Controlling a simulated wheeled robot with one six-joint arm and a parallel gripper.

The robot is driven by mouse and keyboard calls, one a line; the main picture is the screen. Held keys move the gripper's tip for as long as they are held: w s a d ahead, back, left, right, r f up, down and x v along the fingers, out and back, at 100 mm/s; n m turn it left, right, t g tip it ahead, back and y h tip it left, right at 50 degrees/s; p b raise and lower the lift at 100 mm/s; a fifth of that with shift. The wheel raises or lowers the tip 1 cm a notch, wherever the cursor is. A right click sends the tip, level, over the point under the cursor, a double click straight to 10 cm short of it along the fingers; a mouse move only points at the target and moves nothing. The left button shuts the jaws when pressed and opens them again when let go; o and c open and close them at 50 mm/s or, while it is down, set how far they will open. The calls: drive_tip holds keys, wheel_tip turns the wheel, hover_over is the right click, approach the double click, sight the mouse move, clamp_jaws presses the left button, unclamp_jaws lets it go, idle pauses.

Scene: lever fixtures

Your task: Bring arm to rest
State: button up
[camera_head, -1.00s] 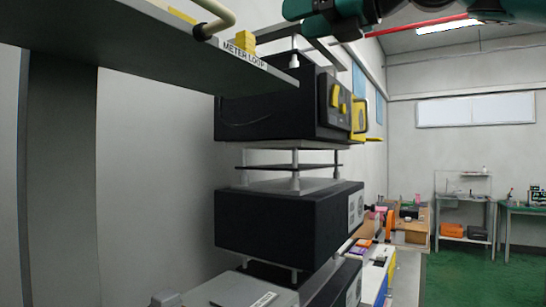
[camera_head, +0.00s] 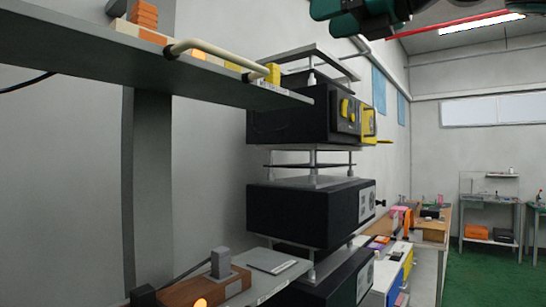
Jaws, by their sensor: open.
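Part of my own arm (camera_head: 372,14), teal and dark, shows at the top edge, right of centre. Its rounded joints hang in the air above and to the right of the equipment stack, apart from it in the picture. My gripper's fingers are not visible. A cream bar handle (camera_head: 215,53) lies along the front edge of the grey shelf (camera_head: 150,72) at upper left.
A stack of black equipment boxes (camera_head: 300,212) stands at centre on thin posts. A yellow-fronted unit (camera_head: 368,123) is at its upper right. A lower ledge (camera_head: 285,284) holds a brown block (camera_head: 205,288). Green floor (camera_head: 480,275) lies open at right, before far benches.

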wheel_tip(320, 180, down, 26)
drive_tip(key=s+m+g+h, duration=0.2)
drive_tip(key=m+g+h, duration=0.25)
drive_tip(key=m, duration=1.65)
drive_tip(key=s+d+f+m+g+h, duration=0.2)
drive_tip(key=s+f+m+g, duration=0.1)
drive_tip(key=s+f+m, duration=0.5)
drive_tip(key=s+d+f+m+g+h+b, duration=0.1)
drive_tip(key=s+d+f+m+g+h, duration=0.2)
drive_tip(key=s+f+m, duration=0.6)
wheel_tip(320, 180, down, 7)
drive_tip(key=shift+r, duration=0.2)
drive_tip(key=shift+s, duration=0.1)
